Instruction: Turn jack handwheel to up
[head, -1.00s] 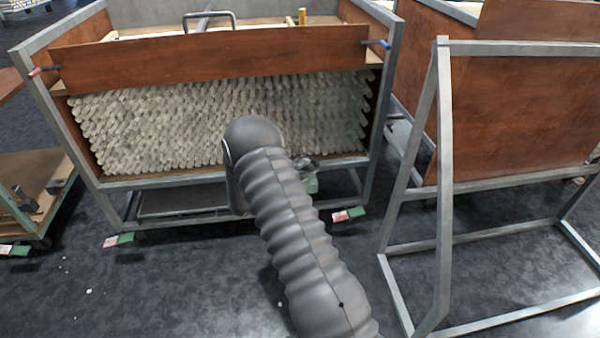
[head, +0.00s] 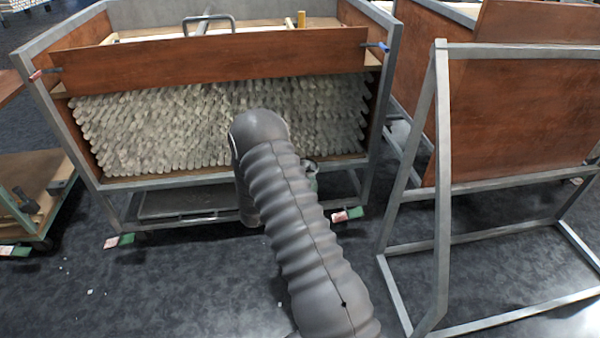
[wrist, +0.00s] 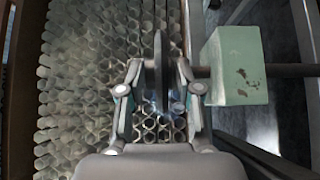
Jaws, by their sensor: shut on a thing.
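In the wrist view the jack handwheel (wrist: 158,62) shows edge-on as a thin dark upright disc. My gripper (wrist: 159,82) has a finger on each side of it and is shut on its rim. A brown shaft runs right from the wheel into a pale green jack block (wrist: 234,62) with worn spots. In the head view my arm hides the handwheel and most of the gripper; only a small part of the green block shows beside the arm. The wheel's turn position cannot be read.
A metal-framed cart (head: 125,182) with a wooden front board (head: 210,60) holds many stacked glass tubes (head: 150,125), close behind my arm. An empty grey frame rack (head: 443,200) stands at the right. A low trolley (head: 50,175) is at the left. Dark floor lies open in front.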

